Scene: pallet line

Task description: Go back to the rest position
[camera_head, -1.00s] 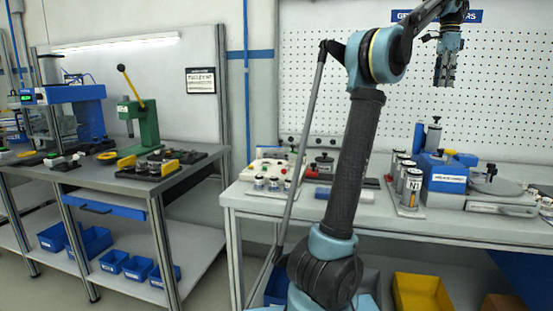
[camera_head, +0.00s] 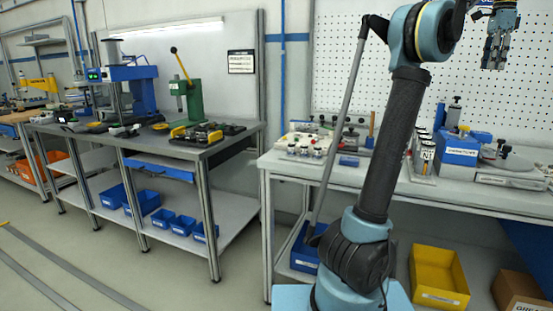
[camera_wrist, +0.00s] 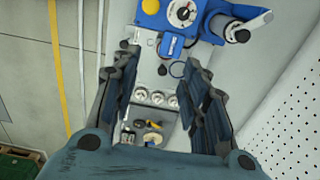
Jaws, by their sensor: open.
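My gripper (camera_head: 494,48) shows at the upper right of the head view, raised well above the right-hand bench and in front of the white pegboard. Its fingers point downward. In the wrist view my gripper (camera_wrist: 163,98) has its two dark fingers spread wide apart, with nothing between them. Past the fingers, far below, a bench with a blue device (camera_wrist: 196,20) and several small round parts shows. My arm stands upright across the right half of the head view and hides part of the right-hand bench.
The right-hand bench (camera_head: 430,192) bears cylinders, a blue labelled box (camera_head: 458,155) and small gear. A yellow bin (camera_head: 438,272) and a cardboard box (camera_head: 520,290) sit below. The left bench (camera_head: 215,150) holds a green lever press (camera_head: 193,97). Floor at lower left is clear.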

